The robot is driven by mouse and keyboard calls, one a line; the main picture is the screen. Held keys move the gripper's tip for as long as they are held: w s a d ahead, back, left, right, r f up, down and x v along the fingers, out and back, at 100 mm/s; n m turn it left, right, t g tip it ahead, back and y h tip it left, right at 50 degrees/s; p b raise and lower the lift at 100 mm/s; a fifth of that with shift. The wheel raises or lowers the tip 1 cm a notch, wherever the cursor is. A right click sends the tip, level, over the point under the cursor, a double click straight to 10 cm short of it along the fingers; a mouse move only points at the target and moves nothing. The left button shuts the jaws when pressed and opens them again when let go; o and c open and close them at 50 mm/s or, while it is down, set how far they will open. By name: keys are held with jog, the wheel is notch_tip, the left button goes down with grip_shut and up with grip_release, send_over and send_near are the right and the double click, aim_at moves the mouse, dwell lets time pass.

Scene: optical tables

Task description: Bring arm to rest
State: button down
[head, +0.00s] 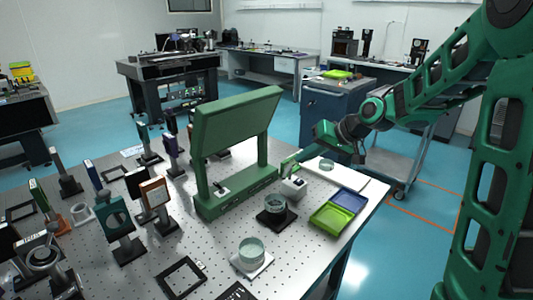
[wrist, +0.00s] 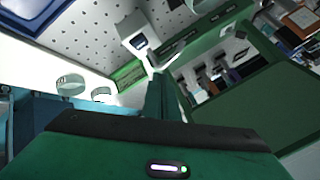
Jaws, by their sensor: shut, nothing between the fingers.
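My green arm comes in from the right side of the head view, raised and bent over the perforated optical table (head: 205,258). My gripper (head: 289,164) hangs above the table's right part, close to a small white device (head: 293,187) and right of the green panel stand (head: 238,122). I cannot tell the exact gap to the device. In the wrist view the gripper's fingers (wrist: 163,92) are together, with nothing seen between them. The white device (wrist: 137,37) and the panel stand (wrist: 243,107) lie beyond them.
Glass dishes stand on a black pad (head: 262,226) and a white pad (head: 236,264). A green tray (head: 331,218) and a blue tray (head: 348,202) lie near the right edge. Several optical mounts crowd the left. Blue floor (head: 420,240) is open on the right.

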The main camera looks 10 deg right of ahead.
jog(key=s+d+f+m+g+h, duration=0.1)
jog(key=s+d, duration=0.4)
jog(key=s, duration=0.7)
jog(key=s+d+f+m+g+h, duration=0.1)
jog(key=s+d+m+g+h, duration=0.2)
jog(key=s, duration=1)
jog(key=s+d+f+m+g+h, duration=0.1)
jog(key=s+d+g+h, duration=0.1)
jog(key=s+d, duration=0.6)
jog(key=s+g, duration=0.1)
jog(key=s, duration=0.4)
jog(key=shift+s+m, duration=0.2)
jog(key=shift+m, duration=0.2)
jog(key=shift+f, duration=0.1)
jog(key=shift+w+f, duration=0.25)
jog(key=shift+w, duration=0.4)
jog(key=c, duration=2.5)
grip_release()
